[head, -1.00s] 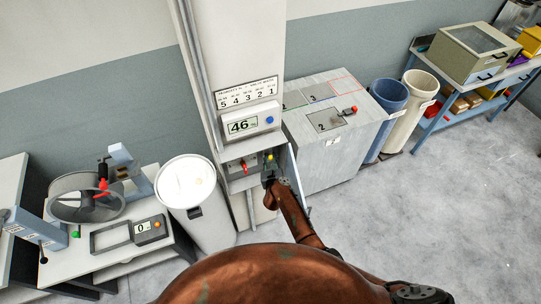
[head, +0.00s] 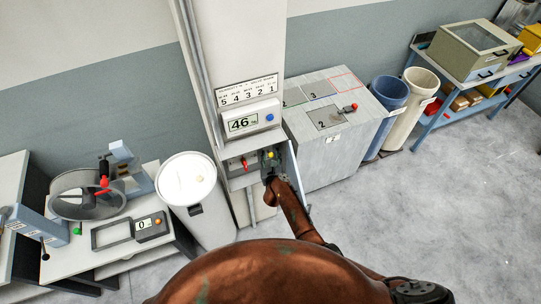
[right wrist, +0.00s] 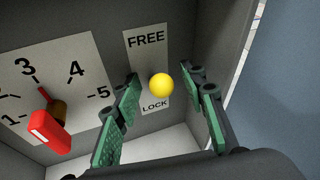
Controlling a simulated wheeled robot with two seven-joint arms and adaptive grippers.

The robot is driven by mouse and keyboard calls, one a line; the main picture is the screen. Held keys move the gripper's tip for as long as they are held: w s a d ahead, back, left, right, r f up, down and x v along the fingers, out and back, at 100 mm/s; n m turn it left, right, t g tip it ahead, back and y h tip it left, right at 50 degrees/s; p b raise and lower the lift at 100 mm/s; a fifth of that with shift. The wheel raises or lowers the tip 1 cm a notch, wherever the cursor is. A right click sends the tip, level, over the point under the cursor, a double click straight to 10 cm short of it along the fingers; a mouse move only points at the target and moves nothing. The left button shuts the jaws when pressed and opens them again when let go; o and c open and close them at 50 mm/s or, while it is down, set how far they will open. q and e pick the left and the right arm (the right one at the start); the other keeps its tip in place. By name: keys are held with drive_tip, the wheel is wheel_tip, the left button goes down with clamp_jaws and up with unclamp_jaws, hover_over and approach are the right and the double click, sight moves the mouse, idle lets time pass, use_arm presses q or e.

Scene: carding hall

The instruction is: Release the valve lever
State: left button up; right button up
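The open cabinet on the pillar holds a red valve lever (head: 244,163) and a yellow ball knob (head: 271,155). In the right wrist view the red lever (right wrist: 49,132) sits at the lower part of a dial numbered 1 to 5. The yellow knob (right wrist: 161,85) stands on a plate between FREE above and LOCK below, nearer LOCK. My right gripper (head: 269,173) reaches into the cabinet. In the wrist view its green-padded fingers (right wrist: 165,118) are apart, with the knob showing between them; I see no contact. My left gripper is out of view.
The cabinet door (head: 296,178) stands open at the right of my right gripper. A display reading 46 (head: 243,124) is above. A white drum (head: 190,195) and a bench with a scale (head: 152,226) stand left. A grey bin unit (head: 335,160) stands right; open floor lies beyond.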

drive_tip(key=shift+s, duration=0.1)
drive_tip(key=v, duration=1.1)
drive_tip(key=shift+s, duration=0.4)
drive_tip(key=shift+r, duration=0.1)
